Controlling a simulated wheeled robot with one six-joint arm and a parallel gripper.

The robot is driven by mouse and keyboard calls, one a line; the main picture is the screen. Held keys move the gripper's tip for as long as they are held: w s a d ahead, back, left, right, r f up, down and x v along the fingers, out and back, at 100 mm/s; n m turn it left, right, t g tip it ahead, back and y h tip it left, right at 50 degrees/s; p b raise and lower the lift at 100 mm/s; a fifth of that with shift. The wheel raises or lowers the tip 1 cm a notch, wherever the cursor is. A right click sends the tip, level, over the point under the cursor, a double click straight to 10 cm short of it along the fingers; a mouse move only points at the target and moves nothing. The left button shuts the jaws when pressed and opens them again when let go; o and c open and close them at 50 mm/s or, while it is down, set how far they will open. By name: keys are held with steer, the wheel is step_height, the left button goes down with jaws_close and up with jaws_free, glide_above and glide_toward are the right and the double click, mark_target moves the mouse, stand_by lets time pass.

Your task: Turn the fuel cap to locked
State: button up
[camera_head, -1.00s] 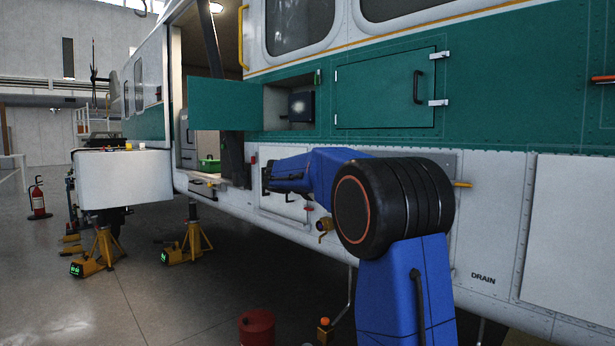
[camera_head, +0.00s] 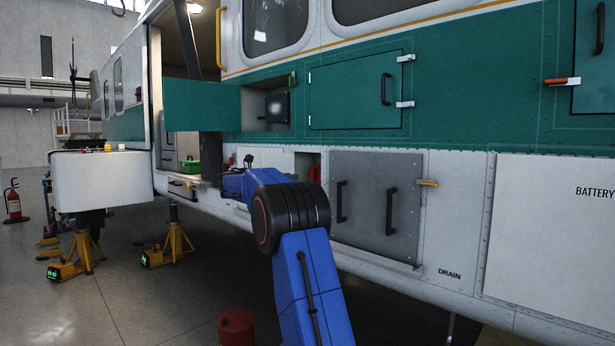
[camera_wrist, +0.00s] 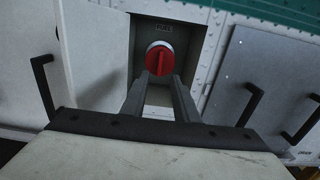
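The fuel cap (camera_wrist: 159,60) is round and red with a pale rim. It sits in a recess marked FUEL in the wrist view, with its grip bar upright or nearly so. My gripper (camera_wrist: 161,80) is open, its two grey fingers apart and pointing at the cap. The fingertips overlap the cap's lower edge in the picture; I cannot tell whether they touch it. In the head view a bit of red in the recess, likely the cap (camera_head: 315,173), shows just above my arm. My fingers cannot be made out there.
A white flap (camera_wrist: 92,50) stands left of the recess. A grey panel (camera_head: 376,210) with two black handles is at its right. A teal door (camera_head: 195,104) stands open above. Yellow jack stands (camera_head: 75,262) and a red drum (camera_head: 236,329) are on the floor.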

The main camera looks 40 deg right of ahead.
mark_target(312, 174)
steer(key=d, duration=1.2)
steer(key=shift+w, duration=0.4)
jaws_close()
